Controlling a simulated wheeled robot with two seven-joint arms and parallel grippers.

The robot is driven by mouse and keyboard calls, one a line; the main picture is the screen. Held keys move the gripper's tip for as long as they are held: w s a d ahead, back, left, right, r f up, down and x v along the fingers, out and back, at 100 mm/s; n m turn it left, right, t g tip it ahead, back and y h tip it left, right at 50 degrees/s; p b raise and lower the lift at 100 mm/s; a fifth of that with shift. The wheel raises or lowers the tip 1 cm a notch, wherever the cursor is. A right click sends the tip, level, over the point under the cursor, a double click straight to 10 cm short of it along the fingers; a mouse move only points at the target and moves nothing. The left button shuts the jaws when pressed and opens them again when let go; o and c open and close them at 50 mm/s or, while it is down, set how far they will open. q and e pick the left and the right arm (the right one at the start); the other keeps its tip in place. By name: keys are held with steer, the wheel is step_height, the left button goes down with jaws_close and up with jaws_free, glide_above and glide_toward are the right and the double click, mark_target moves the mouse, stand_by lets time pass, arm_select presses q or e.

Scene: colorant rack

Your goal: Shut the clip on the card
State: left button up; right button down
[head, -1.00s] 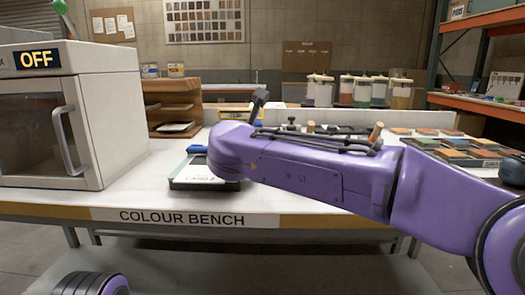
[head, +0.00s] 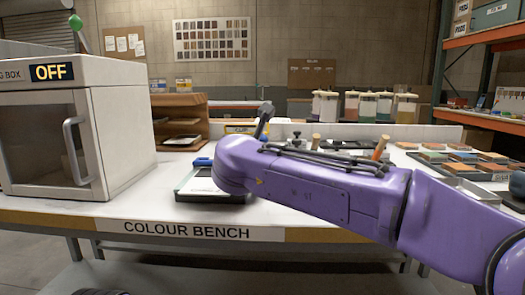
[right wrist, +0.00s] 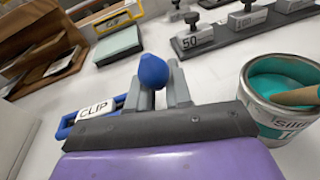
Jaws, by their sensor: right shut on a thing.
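My right gripper (right wrist: 165,88) is shut on a blue knob (right wrist: 152,72), which sits between its two grey fingers in the right wrist view. Beside it is a blue bar with a white CLIP label (right wrist: 94,111), the clip. In the head view the clip's blue end (head: 203,162) shows at the top of a dark-edged board with a pale face (head: 202,184), near the bench's front. My right forearm covers the right part of that board and hides the gripper there. I cannot tell the card apart from the board. My left gripper is out of view.
A white box with an OFF display (head: 110,130) stands on the left. An open can of teal paint (right wrist: 278,95) with a stick is close right of my right gripper. A rack of weights (right wrist: 235,28) and a green pad (right wrist: 118,45) lie beyond.

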stand_by(0.8)
steer(key=c, duration=1)
jaws_free()
steer(key=shift+s, duration=0.1)
steer(key=v, duration=1)
steer(key=shift+s+b, duration=0.25)
steer(key=shift+b, duration=0.05)
steer(key=shift+a, duration=0.15)
